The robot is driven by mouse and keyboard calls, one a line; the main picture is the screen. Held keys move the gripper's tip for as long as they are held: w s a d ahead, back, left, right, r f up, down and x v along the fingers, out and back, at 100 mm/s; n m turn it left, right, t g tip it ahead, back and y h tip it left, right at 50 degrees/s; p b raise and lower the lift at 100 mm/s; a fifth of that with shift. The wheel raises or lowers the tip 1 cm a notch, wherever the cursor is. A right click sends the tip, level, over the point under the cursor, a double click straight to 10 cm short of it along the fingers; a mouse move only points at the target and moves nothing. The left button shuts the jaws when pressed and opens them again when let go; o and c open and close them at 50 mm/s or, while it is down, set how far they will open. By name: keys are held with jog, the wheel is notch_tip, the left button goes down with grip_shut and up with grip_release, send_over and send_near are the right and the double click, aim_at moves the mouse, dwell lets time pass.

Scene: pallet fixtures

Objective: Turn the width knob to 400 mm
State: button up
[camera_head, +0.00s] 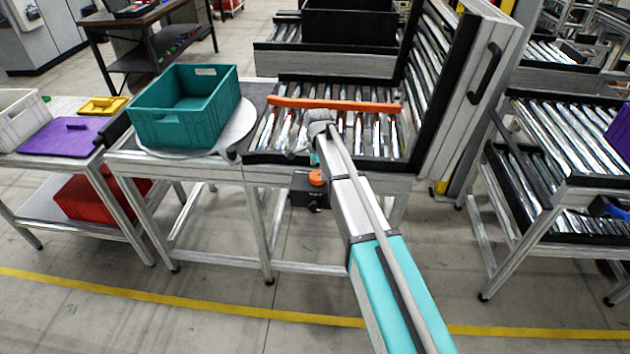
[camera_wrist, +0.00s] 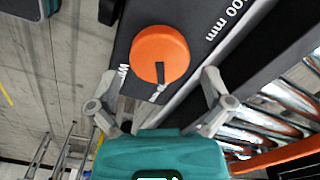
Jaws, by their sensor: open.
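The width knob is an orange round knob (camera_wrist: 160,55) on a dark panel (camera_wrist: 118,88) in the wrist view. A dark pointer mark on it points toward the bottom of that picture. White print on the panel (camera_wrist: 224,18) ends in "00 mm"; its first part is cut off. In the head view the orange knob (camera_head: 317,177) sits on a dark box under the front edge of the roller conveyor. My gripper (camera_wrist: 158,98) is open, its two fingers apart below and to either side of the knob, with nothing between them. In the head view my arm hides the gripper's fingers.
An orange bar (camera_head: 335,104) lies across the conveyor rollers. A teal crate (camera_head: 186,110) stands on a round plate left of the conveyor. A raised roller gate (camera_head: 462,90) with a black handle stands at right. The floor in front is clear.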

jog(key=shift+f+b, duration=0.9)
jog(key=shift+f, duration=0.25)
jog(key=c, duration=0.9)
jog(key=shift+a, duration=0.2)
jog(key=shift+c, duration=0.2)
jog(key=shift+d, duration=0.1)
